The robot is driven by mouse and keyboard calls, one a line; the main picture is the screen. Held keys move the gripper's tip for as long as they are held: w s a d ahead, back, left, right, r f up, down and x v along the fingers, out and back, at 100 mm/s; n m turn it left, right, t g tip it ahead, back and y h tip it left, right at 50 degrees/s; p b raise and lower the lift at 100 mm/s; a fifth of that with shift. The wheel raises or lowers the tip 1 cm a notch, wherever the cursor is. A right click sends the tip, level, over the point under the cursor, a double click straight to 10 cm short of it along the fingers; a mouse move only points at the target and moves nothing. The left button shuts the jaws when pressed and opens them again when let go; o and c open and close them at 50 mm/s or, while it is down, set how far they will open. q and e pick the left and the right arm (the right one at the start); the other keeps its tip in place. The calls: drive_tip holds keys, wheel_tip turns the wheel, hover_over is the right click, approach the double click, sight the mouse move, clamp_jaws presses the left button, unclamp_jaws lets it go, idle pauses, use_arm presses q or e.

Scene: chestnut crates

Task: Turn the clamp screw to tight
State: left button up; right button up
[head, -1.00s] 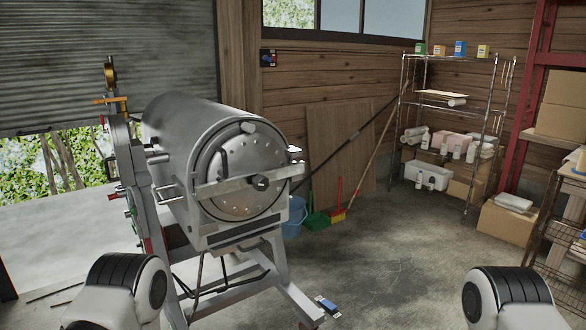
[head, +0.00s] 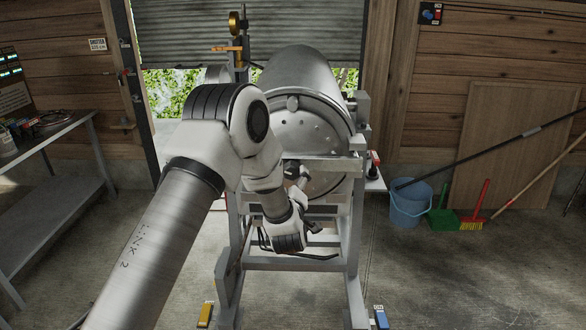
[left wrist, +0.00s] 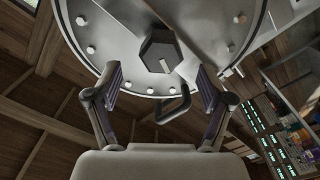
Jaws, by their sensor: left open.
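The clamp screw, a dark hexagonal knob (left wrist: 160,52), sits at the middle of the drum's round lid (left wrist: 205,25) in the left wrist view. A pale flat bar crosses the lid behind it. My left gripper (left wrist: 160,82) is open and empty, its two fingers spread below and to either side of the knob, with no visible contact. In the head view my left gripper (head: 297,176) is in front of the lower part of the lid (head: 300,130), under the clamp bar (head: 328,163). There my arm and gripper largely hide the knob. My right gripper is out of view.
The drum (head: 300,72) stands on a grey metal frame (head: 355,235). A workbench (head: 50,135) is at left. A blue bucket (head: 408,203), green dustpan (head: 443,219) and red-handled brush (head: 475,219) stand at right. The floor at front right is clear.

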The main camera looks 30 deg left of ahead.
sight(291, 174)
use_arm(q)
drive_tip(key=p+x, duration=0.1)
drive_tip(key=x, duration=0.3)
drive_tip(key=shift+w+a, duration=0.25)
drive_tip(key=shift+w, duration=0.05)
drive_tip(key=shift+w+f, duration=0.1)
drive_tip(key=shift+w, duration=0.2)
drive_tip(key=shift+s+a, duration=0.1)
drive_tip(key=shift+s, duration=0.05)
drive_tip(key=c, duration=1.2)
drive_tip(key=shift+o, duration=0.2)
